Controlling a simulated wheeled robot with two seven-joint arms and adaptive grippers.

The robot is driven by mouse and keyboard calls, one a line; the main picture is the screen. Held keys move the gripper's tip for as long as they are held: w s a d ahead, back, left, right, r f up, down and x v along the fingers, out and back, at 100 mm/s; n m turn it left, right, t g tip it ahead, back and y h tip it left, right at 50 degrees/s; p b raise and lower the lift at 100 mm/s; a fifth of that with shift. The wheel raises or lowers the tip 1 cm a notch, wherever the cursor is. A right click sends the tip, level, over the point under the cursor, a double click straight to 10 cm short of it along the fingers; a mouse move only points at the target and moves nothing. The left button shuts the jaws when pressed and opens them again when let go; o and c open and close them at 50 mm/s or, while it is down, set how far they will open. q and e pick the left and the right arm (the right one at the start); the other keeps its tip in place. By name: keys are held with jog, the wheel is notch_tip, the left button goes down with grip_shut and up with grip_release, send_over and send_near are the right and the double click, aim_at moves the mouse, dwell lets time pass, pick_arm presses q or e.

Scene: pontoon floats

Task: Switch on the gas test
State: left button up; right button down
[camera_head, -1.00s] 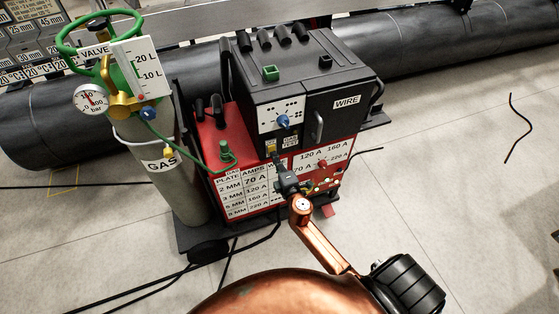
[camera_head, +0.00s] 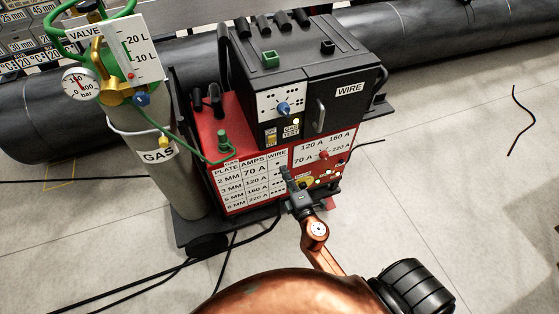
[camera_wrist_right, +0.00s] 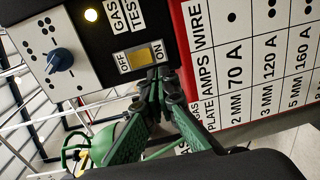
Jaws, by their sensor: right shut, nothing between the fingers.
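The gas test switch (camera_head: 271,139) is a yellow rocker on the black front of the welding machine; it also shows in the right wrist view (camera_wrist_right: 143,56) between the OFF and ON labels. I cannot tell for sure which side is pressed in. My left gripper is not in view.
A grey gas cylinder (camera_head: 171,180) with a green valve wheel and gauge (camera_head: 80,83) stands left of the machine. A blue knob (camera_head: 283,108) sits above the switch. A red panel (camera_head: 321,154) lies below right. Cables run over the floor (camera_head: 450,190).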

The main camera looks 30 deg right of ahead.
jog(key=shift+s+a+f+b, duration=0.1)
jog(key=shift+s+b, duration=0.05)
jog(key=shift+s, duration=0.55)
jog(key=shift+s+a+f+b, duration=0.1)
jog(key=shift+s+b, duration=0.05)
jog(key=shift+s, duration=0.55)
notch_tip(320, 180, down, 19)
jog(key=s+m+g, duration=0.3)
jog(key=g, duration=0.1)
jog(key=s+d+f+m+g+y+p, duration=0.1)
jog(key=s+f+m+g, duration=0.1)
jog(key=s+f, duration=0.6)
jog(key=s+f+m+g+p, duration=0.1)
jog(key=s+f+m+g, duration=0.2)
jog(key=f, duration=1)
jog(key=s+f+m+g, duration=0.2)
jog(key=s+f, duration=0.4)
jog(key=s, duration=0.6)
jog(key=s+d+f+m+g+y, duration=0.1)
jog(key=s+f, duration=0.4)
jog(key=s, duration=0.8)
jog(key=s+f+m+g+p, duration=0.1)
jog(key=s+f+m+g, duration=0.2)
jog(key=s, duration=0.9)
notch_tip(320, 180, down, 4)
jog(key=shift+s+d+r+m+g, duration=0.2)
jog(key=shift+s+d+m+g, duration=0.15)
jog(key=shift+g, duration=0.45)
